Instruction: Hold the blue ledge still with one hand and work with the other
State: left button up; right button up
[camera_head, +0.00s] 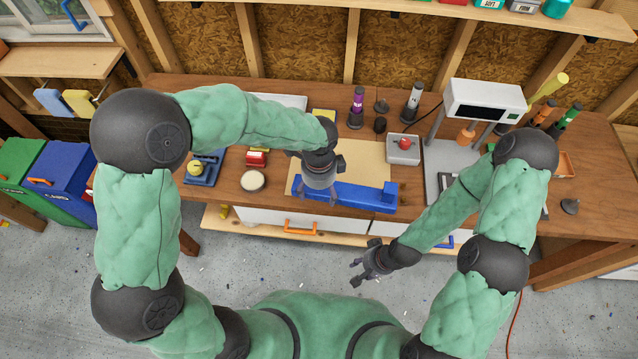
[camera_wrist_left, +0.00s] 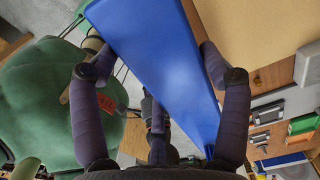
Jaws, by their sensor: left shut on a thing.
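The blue ledge (camera_head: 348,196) lies along the front edge of the wooden workbench, partly over a tan mat, with a raised block at its right end. My left gripper (camera_head: 318,190) is above the ledge's left part, pointing down. In the left wrist view the ledge (camera_wrist_left: 160,55) runs between the fingers of my left gripper (camera_wrist_left: 150,75), which is shut on it. My right gripper (camera_head: 364,272) is in front of the bench, below its top, with fingers spread apart and nothing between them.
The tan mat (camera_head: 368,156) lies behind the ledge. A grey box with a red button (camera_head: 403,148) stands right of it. A white-headed machine (camera_head: 484,100) stands farther right. A round white-topped item (camera_head: 253,180) and red item (camera_head: 256,158) lie left.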

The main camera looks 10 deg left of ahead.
dwell(0.6)
pick_arm(q)
jog(key=shift+w+a+f+b, duration=0.3)
jog(key=shift+w+f+b, duration=0.65)
jog(key=shift+w+f, duration=1.25)
jog(key=shift+w+a+f+b, duration=0.25)
jog(key=shift+w+f+b, duration=0.65)
jog(key=shift+w+f, duration=1.25)
jog(key=shift+w+a+f+b, duration=0.3)
jog(key=shift+w+f+b, duration=0.65)
jog(key=shift+w+f, duration=1.25)
jog(key=shift+w+r, duration=0.45)
jog(key=shift+s+f, duration=0.15)
jog(key=shift+f, duration=0.3)
